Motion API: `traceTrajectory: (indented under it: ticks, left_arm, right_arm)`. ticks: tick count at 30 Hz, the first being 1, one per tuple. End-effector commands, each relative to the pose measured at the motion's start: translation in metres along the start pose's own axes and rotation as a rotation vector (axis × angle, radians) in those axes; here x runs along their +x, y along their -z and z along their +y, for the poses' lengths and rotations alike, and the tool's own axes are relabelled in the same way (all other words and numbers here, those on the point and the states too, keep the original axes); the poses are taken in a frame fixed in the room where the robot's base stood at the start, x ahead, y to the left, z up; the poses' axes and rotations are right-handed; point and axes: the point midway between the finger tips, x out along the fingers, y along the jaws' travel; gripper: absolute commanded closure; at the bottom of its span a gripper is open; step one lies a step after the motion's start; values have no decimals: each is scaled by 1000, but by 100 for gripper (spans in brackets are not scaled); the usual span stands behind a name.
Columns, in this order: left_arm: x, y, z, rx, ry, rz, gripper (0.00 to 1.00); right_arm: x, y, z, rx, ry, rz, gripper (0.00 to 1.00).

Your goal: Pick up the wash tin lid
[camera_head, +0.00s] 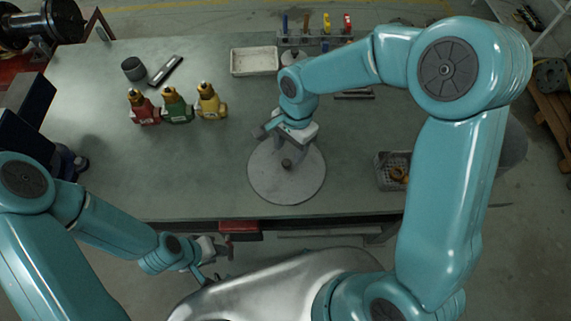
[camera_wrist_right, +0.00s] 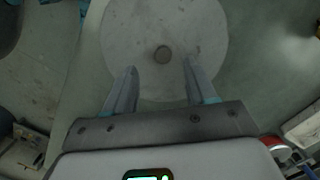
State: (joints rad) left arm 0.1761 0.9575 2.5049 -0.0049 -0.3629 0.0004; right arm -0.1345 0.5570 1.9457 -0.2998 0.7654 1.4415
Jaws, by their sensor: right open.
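The wash tin lid (camera_head: 268,184) is a round, pale grey disc with a small dark knob (camera_head: 287,163) at its middle. It lies on the bench top near the front edge. My right gripper (camera_head: 282,137) is over the far part of the lid. In the right wrist view the lid (camera_wrist_right: 125,35) fills the upper middle. The two fingers of my right gripper (camera_wrist_right: 160,80) are apart and empty, and the knob (camera_wrist_right: 162,54) shows just beyond their tips, between their lines. My left gripper (camera_head: 219,252) is low, in front of the bench; its jaws are too small to tell.
Red, green and yellow valves (camera_head: 172,106) stand on the bench (camera_head: 110,190) at the left. A white tray (camera_head: 254,62) and a tool rack (camera_head: 315,38) are at the back. A wire basket (camera_head: 393,172) with brown parts is right of the lid.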

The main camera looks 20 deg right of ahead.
Motion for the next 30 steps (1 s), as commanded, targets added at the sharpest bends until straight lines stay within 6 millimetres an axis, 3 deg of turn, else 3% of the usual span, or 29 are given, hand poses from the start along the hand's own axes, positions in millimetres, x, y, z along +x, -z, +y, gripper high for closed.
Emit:
traceTrajectory:
  ticks: [12, 20, 26, 30]
  left_arm:
    - [-11, 0, 4, 0, 0, 0, 67]
    - [-10, 0, 4, 0, 0, 0, 67]
    - [-10, 0, 4, 0, 0, 0, 67]
    - [-10, 0, 4, 0, 0, 0, 67]
  right_arm:
    - [51, 4, -6, 1, -2, -1, 44]
    - [56, 4, -7, 0, 1, 0, 44]
    - [56, 4, -7, 0, 0, 0, 100]
    - [55, 4, -7, 0, 1, 0, 100]
